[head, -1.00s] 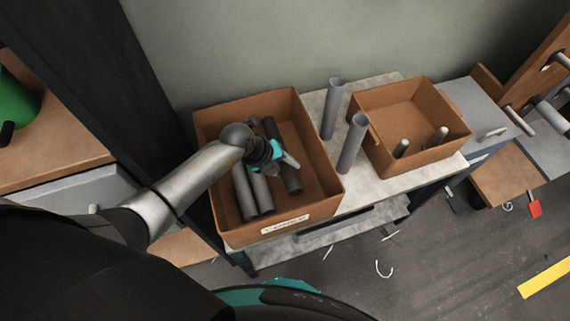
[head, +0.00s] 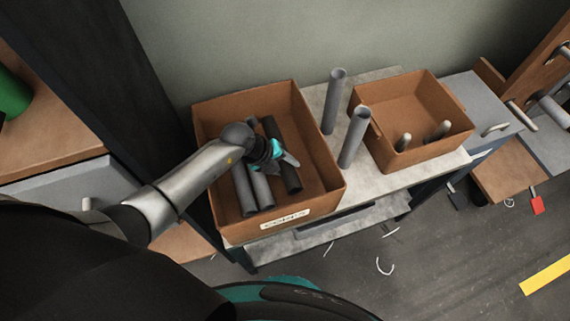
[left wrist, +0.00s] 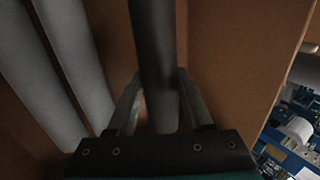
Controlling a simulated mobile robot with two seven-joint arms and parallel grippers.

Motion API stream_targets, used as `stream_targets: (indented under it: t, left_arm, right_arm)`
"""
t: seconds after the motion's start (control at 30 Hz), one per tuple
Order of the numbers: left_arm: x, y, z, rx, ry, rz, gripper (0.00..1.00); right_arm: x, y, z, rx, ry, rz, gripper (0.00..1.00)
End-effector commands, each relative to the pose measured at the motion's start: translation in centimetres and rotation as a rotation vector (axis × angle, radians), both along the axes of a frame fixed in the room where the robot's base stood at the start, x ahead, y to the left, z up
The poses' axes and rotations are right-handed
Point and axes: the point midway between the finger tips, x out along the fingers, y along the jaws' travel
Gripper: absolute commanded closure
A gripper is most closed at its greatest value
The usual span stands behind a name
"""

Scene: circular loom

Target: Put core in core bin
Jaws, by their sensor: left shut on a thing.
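The core bin (head: 328,200) is a brown open box with a white label on its front, left of centre in the head view. My left gripper (head: 287,160) is inside the bin, shut on a dark core (head: 292,183). In the left wrist view the two fingers (left wrist: 158,85) stand on either side of this dark core (left wrist: 155,35), its lower part looking greyer. Two grey cores (head: 243,190) lie side by side to its left, and they also show in the left wrist view (left wrist: 75,55). The arm hides part of the bin. My right gripper is not in view.
Two grey tubes stand upright on the pale table, a rear one (head: 334,100) and a front one (head: 353,138). A smaller brown box (head: 440,150) with two short pale pieces is to their right. A grey cabinet stands further right.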

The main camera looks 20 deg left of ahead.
Motion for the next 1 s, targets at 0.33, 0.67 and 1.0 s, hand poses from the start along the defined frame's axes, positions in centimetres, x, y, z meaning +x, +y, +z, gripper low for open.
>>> stream_targets:
  t: [0.33, 0.67, 1.0]
  left_arm:
    - [0.0, 0.0, -1.0, -0.001, -0.001, 0.0, 1.0]
    - [0.0, -0.1, -1.8, -0.001, -0.001, -0.001, 1.0]
    - [0.0, 0.0, -1.9, -0.001, -0.001, -0.001, 1.0]
  right_arm:
    - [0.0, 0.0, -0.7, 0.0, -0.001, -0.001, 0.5]
    - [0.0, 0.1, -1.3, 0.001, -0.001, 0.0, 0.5]
    - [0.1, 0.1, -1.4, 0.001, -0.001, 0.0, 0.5]
